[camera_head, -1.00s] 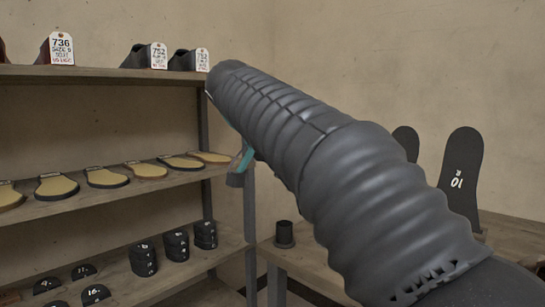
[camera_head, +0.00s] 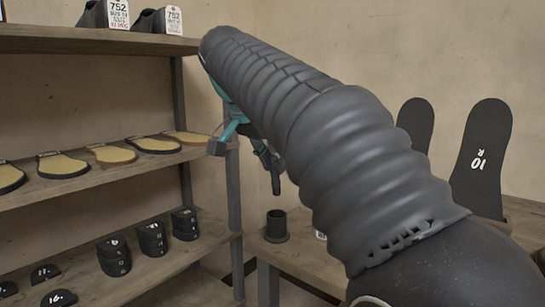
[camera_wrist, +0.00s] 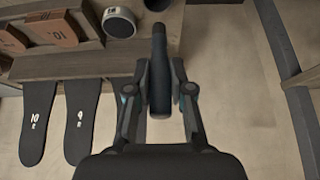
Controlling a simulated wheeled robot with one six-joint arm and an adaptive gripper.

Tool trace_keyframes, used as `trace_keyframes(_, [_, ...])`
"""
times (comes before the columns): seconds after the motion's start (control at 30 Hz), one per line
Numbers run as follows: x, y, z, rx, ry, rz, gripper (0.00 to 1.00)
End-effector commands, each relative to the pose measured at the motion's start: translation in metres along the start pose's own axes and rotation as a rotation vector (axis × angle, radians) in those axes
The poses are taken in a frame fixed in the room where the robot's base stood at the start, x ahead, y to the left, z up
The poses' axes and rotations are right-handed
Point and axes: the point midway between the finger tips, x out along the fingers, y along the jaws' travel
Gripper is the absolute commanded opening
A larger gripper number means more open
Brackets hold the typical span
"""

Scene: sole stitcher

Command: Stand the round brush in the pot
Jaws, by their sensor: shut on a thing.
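My gripper (camera_wrist: 163,88) is shut on the round brush (camera_wrist: 158,62), a dark, slim piece with a rounded body in the wrist view. In the head view the brush (camera_head: 275,182) hangs roughly upright below my gripper (camera_head: 268,158), partly hidden by my arm. The pot (camera_head: 277,226) is a small dark cup with a wider foot on the bench. The brush shows above the pot in the head view, with a gap between them. A dark round shape at the top edge of the wrist view looks like the pot (camera_wrist: 157,4), mostly cut off.
A white-rimmed round container (camera_wrist: 119,22) stands beside the pot on the bench (camera_head: 300,258). Brown blocks (camera_wrist: 52,27) and black soles (camera_head: 482,160) are near it. The shelf rack (camera_head: 234,205) at left holds insoles, heel stacks and tagged shoe parts.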

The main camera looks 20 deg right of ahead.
Motion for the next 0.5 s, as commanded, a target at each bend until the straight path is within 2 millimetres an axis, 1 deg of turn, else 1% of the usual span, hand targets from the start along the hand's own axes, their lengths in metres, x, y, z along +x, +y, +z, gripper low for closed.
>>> trace_keyframes(0.1, [0.011,0.000,0.005,0.001,0.000,0.001,0.00])
trace_keyframes(0.5, [0.034,0.001,0.018,0.003,0.000,0.001,0.00])
